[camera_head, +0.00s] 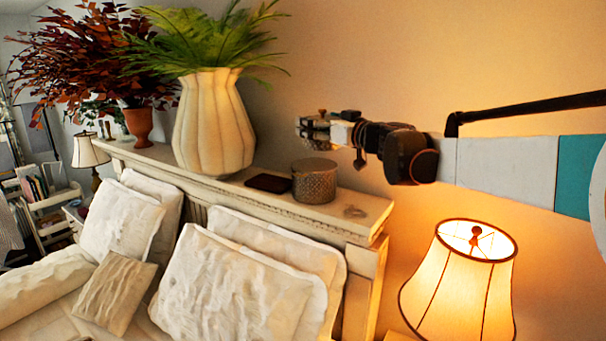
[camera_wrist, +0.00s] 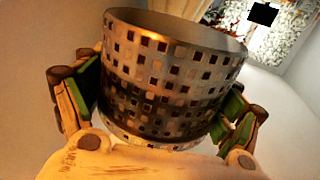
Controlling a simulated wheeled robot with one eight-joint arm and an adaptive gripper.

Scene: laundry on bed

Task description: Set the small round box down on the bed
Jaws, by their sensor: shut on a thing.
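The small round box (camera_wrist: 170,85) is a metallic cylinder dotted with square holes. In the wrist view it sits between the two fingers of my gripper (camera_wrist: 165,105), which is shut on it. In the head view my gripper (camera_head: 320,128) holds the box (camera_head: 316,135) in the air, above the headboard shelf and near the wall; the fingers partly cover it. The bed (camera_head: 60,322) is at the lower left of the head view, well below and left of my gripper. Most of its surface is out of frame or under pillows.
A larger round patterned box (camera_head: 314,182) stands on the headboard shelf (camera_head: 375,208) below my gripper, beside a dark flat item (camera_head: 268,183). A cream vase (camera_head: 214,125) stands left. Pillows (camera_head: 230,290) lean against the headboard. A lit lamp (camera_head: 460,285) is lower right.

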